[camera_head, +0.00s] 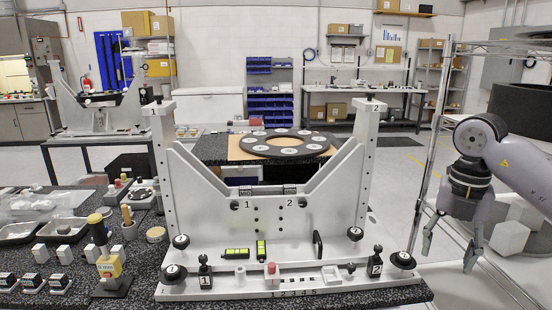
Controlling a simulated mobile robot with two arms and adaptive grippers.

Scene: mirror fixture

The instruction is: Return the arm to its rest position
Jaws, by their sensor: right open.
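My right gripper (450,247) hangs pointing down at the right of the picture, beside the right end of the table. It is open and empty, with its fingers apart. It is clear of the grey mirror fixture (207,215), which stands upright on the speckled table in the middle. My left gripper is not in view.
A metal rack post (431,150) stands close to my right arm. White boxes (508,238) sit behind the gripper.

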